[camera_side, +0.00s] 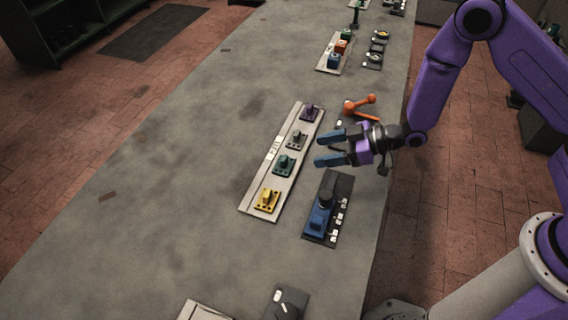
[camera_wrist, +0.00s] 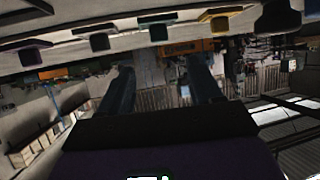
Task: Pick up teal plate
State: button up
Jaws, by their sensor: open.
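The teal plate (camera_side: 285,164) has a raised block on it and sits on a long pale rack (camera_side: 254,186), between a grey plate (camera_side: 296,141) and a yellow plate (camera_side: 267,200). A purple plate (camera_side: 309,113) is at the far end. In the wrist view a teal block (camera_wrist: 158,33) shows near the top edge, in a row with the others. My gripper (camera_side: 319,149) is open and empty, to the right of the teal plate and apart from it. Its two blue fingers point left; they also show in the wrist view (camera_wrist: 162,64).
A dark press-like fixture (camera_side: 322,208) with a blue block stands right of the rack, close to my gripper. An orange tool (camera_side: 360,103) lies behind my gripper. Other trays (camera_side: 335,52) stand farther back. The grey table (camera_side: 175,185) is clear left of the rack.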

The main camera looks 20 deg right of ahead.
aim_at(284, 158)
jog(key=shift+x, duration=4.6)
grip_shut()
